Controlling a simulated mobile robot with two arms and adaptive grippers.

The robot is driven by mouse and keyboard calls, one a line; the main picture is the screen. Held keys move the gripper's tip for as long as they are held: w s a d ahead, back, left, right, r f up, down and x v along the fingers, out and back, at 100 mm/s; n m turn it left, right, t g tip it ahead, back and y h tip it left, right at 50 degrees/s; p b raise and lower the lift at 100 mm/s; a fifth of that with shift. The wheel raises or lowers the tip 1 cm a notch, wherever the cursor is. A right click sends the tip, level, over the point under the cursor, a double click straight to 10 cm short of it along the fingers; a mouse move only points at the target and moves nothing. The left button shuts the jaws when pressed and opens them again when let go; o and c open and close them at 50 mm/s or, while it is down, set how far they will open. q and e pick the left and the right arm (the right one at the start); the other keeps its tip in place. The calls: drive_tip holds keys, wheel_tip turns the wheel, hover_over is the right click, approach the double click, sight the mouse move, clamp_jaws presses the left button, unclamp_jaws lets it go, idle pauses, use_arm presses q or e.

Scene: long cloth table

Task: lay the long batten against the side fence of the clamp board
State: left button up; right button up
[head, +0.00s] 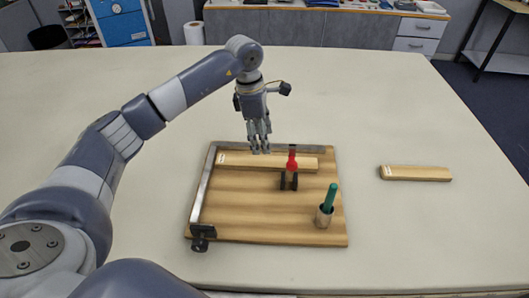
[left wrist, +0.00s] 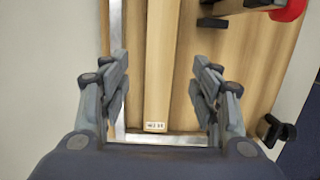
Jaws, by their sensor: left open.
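The long batten (head: 265,162) is a pale wooden bar lying flat on the clamp board (head: 250,215), parallel to the back metal fence (head: 290,148). In the left wrist view, a narrow strip of board shows between the batten (left wrist: 160,70) and that fence (left wrist: 115,40). Its labelled end is close to the left metal fence (head: 203,190); whether they touch I cannot tell. My left gripper (head: 259,150) is open and empty above the batten. In the wrist view the fingers (left wrist: 163,95) stand either side of it, apart from it. My right gripper is not in view.
A red-handled clamp (head: 291,165) stands at the batten's right part. A green-handled tool (head: 328,200) stands in a holder at the board's right. A black clamp (head: 202,236) is at the front left corner. A shorter batten (head: 415,173) lies on the table, which is otherwise clear.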

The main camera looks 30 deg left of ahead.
use_arm(q)
drive_tip(key=shift+s+a+r, duration=0.1)
drive_tip(key=shift+a+r, duration=0.05)
drive_tip(key=shift+r, duration=0.85)
drive_tip(key=shift+s+a+r, duration=0.1)
drive_tip(key=shift+r, duration=0.85)
